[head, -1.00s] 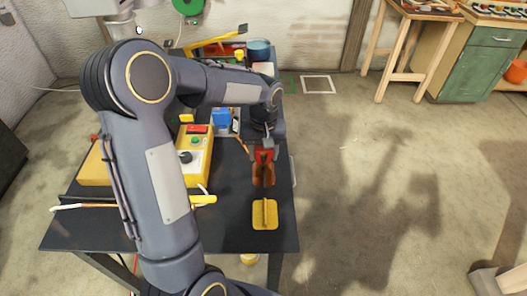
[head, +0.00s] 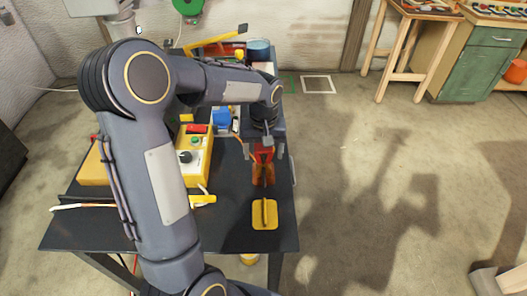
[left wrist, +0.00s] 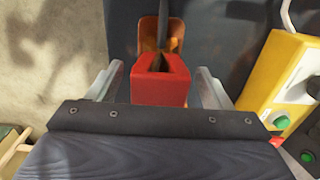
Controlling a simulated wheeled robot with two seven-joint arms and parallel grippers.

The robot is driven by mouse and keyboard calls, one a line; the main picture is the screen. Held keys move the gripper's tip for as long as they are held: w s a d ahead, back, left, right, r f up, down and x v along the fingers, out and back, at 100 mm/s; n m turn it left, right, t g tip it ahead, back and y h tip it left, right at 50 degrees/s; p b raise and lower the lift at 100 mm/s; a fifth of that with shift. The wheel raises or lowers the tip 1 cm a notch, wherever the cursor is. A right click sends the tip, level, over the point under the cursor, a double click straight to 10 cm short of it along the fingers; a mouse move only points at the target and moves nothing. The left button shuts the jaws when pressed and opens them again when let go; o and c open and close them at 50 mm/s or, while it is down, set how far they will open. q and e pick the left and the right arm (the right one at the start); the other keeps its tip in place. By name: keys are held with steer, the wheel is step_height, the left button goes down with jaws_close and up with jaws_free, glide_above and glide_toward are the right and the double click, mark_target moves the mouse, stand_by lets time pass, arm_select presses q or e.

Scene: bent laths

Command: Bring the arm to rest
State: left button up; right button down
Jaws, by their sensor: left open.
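My left gripper (head: 265,151) is open over the right part of the dark table. In the left wrist view its two fingers stand apart on either side of a red block (left wrist: 160,86), with gaps showing at both sides. The red block (head: 263,155) has a notch in its top. Just beyond it in the wrist view is an orange holder (left wrist: 147,35) with a dark upright strip (left wrist: 167,38). The orange holder (head: 259,179) also shows in the head view, below the gripper. My right gripper is not in view.
A yellow stand (head: 265,222) with an upright strip sits near the table's front edge. A yellow control box (head: 190,166) with a green button and a dark knob is left of the gripper. Blue and red items lie behind.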

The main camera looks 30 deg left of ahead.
arm_select(q)
step_height(320, 180, up, 7)
steer(key=shift+r, duration=0.1)
steer(key=shift+s+r, duration=0.25)
steer(key=shift+s, duration=0.1)
steer(key=s+d+m+t+h, duration=0.2)
steer(key=s+d, duration=0.1)
steer(key=s, duration=0.7)
steer(key=s+d+m+t+h, duration=0.1)
steer(key=s+d+m+t, duration=0.1)
steer(key=s, duration=0.9)
steer(key=shift+s+d+r+m+t+h, duration=0.2)
steer(key=shift+d+m+t+h, duration=0.2)
steer(key=shift+d+t, duration=0.55)
steer(key=shift+d, duration=0.15)
steer(key=shift+c, duration=0.4)
